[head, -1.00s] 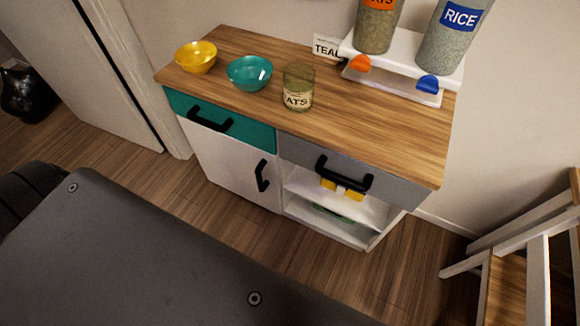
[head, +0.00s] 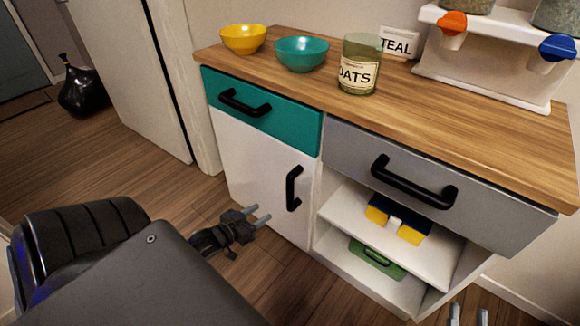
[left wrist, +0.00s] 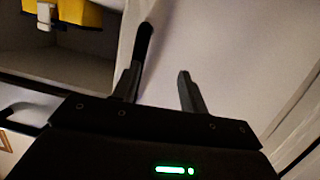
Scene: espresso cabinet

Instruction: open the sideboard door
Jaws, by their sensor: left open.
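The sideboard door (head: 262,180) is a white panel under the teal drawer, and it looks shut. Its upright black handle (head: 293,188) is near the door's right edge. My left gripper (head: 258,213) is open and empty, low in front of the door, left of the handle in the head view and apart from it. In the left wrist view the handle (left wrist: 144,42) shows beyond the left finger of the open jaws (left wrist: 158,72), close to its line, with the white door (left wrist: 225,40) behind. My right gripper (head: 468,314) shows only its fingertips, spread apart, at the bottom edge.
The teal drawer (head: 262,108) and grey drawer (head: 440,185) are shut. An open shelf (head: 385,232) right of the door holds yellow-and-dark and green items. Bowls, an oats jar (head: 358,65) and dispensers stand on top. Wooden floor (head: 150,175) is clear left of the sideboard.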

